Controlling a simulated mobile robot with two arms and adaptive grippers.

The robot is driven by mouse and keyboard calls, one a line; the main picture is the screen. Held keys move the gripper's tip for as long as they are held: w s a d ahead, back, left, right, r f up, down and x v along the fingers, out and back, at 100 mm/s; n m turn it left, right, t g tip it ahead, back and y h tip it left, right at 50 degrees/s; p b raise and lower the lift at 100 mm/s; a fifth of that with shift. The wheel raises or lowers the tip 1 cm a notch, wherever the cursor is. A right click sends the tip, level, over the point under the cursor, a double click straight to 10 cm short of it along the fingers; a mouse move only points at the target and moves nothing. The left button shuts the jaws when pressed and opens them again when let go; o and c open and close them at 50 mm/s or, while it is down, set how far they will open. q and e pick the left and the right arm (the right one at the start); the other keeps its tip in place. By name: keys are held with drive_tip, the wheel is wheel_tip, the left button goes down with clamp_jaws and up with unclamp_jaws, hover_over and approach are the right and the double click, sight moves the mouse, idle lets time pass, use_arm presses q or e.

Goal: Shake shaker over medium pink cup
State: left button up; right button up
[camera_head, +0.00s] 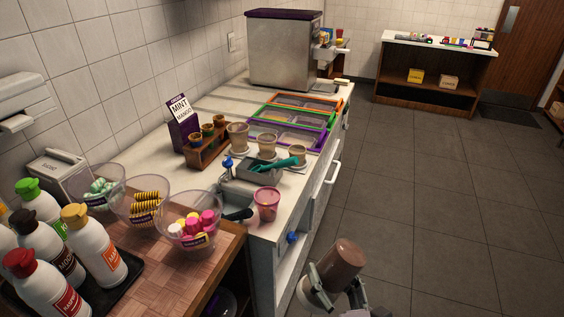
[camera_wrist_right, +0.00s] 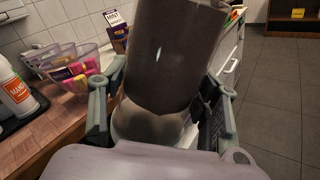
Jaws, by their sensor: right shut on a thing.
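A pink cup (camera_head: 267,205) stands upright on the near end of the white counter. I cannot compare its size with another pink cup. My right gripper (camera_head: 332,285) is shut on a shaker (camera_head: 345,260) with a brown body and a paler end. The shaker is tilted, over the floor side of the counter, in front of and right of the cup and apart from it. In the right wrist view the shaker (camera_wrist_right: 172,60) sits between the two fingers and hides much of the counter behind it. My left gripper is not in view.
Clear bowls of toppings (camera_head: 190,222) and several sauce bottles (camera_head: 100,250) crowd the wooden counter at left. A grey tub with a green-handled tool (camera_head: 285,163) and paler cups (camera_head: 238,137) stand behind the pink cup. Open floor (camera_head: 430,220) lies to the right.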

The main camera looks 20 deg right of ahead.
drive_tip(key=w+r+p, duration=0.3)
drive_tip(key=w+p, duration=0.1)
drive_tip(key=w, duration=0.7)
drive_tip(key=w+r+p, duration=0.3)
drive_tip(key=w+p, duration=0.1)
drive_tip(key=w, duration=0.8)
drive_tip(key=w+r+p, duration=0.3)
drive_tip(key=w+p, duration=0.1)
drive_tip(key=w, duration=0.8)
drive_tip(key=shift+r, duration=0.15)
idle(1.7)
idle(0.5)
wheel_tip(320, 180, down, 8)
drive_tip(key=b, duration=0.7)
idle(0.4)
